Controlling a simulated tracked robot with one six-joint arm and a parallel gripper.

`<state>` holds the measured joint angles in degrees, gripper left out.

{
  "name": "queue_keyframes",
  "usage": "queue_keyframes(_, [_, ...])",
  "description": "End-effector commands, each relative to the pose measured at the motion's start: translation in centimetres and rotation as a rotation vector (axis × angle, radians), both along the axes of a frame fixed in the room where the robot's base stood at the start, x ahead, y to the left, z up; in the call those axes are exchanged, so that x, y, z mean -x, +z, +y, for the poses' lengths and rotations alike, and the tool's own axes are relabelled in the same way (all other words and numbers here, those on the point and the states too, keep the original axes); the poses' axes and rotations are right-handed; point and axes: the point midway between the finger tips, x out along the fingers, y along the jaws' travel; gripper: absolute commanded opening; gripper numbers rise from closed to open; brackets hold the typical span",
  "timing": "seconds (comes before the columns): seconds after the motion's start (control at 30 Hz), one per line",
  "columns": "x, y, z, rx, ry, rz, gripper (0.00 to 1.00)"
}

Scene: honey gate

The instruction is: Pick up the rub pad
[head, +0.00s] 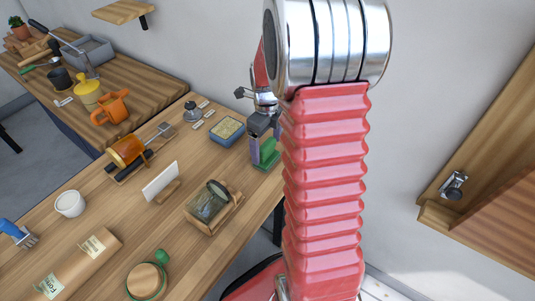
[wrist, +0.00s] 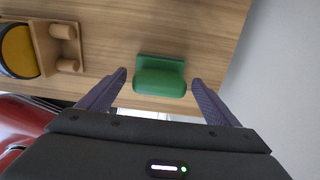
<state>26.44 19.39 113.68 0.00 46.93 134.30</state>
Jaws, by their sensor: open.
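The rub pad, which I take to be the green block with a rounded grip (wrist: 160,78), lies on the wooden table near its edge in the wrist view. It also shows in the head view (head: 269,154), partly hidden by my gripper and arm. My gripper (wrist: 158,80) is open, with one purple finger on each side of the green block and clear gaps to both. In the head view my gripper (head: 262,146) is at the block, at the table's right end. I cannot tell how far the fingertips are above the table.
A wooden stand (head: 230,214) with a dark glass piece is left of the block. A blue tray (head: 240,133) with a yellowish pad is behind it. A white card (head: 160,181), a white cup (head: 69,204) and an amber jar (head: 126,150) stand farther left. The wall is close behind.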

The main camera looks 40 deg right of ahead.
Motion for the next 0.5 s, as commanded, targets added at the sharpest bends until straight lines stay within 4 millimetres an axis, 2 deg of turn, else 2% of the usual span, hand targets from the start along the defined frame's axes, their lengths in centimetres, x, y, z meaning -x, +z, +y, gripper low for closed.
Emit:
queue_keyframes(0.47, [0.02,0.04,-0.03,0.0,-0.001,0.0,0.84])
queue_keyframes(0.5, [0.02,0.05,-0.04,0.0,-0.001,0.0,0.82])
